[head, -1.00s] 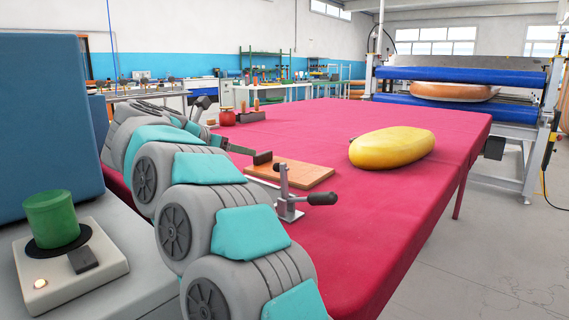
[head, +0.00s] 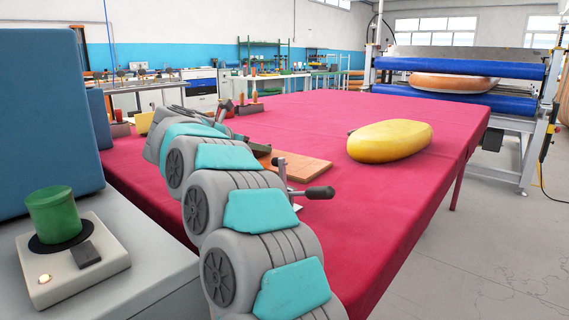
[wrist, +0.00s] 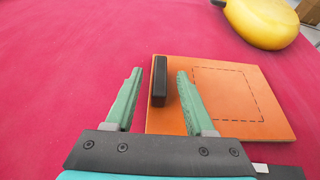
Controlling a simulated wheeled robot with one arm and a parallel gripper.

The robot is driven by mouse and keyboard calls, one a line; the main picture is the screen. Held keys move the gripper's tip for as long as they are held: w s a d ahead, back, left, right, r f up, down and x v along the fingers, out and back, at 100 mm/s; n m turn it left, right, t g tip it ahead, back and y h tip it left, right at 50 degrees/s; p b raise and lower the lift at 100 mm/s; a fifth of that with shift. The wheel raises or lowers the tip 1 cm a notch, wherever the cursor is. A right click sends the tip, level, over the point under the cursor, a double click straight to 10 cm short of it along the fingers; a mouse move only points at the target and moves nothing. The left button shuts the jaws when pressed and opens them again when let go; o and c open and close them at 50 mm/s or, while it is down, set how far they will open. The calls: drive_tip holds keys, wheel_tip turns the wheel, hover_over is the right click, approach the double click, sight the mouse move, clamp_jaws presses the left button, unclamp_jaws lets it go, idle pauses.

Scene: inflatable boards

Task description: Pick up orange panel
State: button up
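The orange panel (wrist: 228,110) is a flat square board with a dashed outline and a black block-shaped handle (wrist: 159,82) near its left edge. It lies on the red table; in the head view the panel (head: 303,168) is partly hidden by my arm and a lever clamp. My gripper (wrist: 160,71) is open. In the wrist view its two green fingers are on either side of the handle, with visible gaps. Whether the fingers are down at the handle's height I cannot tell. In the head view my arm mostly hides the gripper.
A metal toggle clamp (head: 287,184) with a black-knobbed lever stands at the panel's near side. A yellow inflated oval (head: 390,141) lies to the panel's right. A roller press (head: 460,95) stands beyond the table.

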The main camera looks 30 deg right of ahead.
clamp_jaws()
idle(0.8)
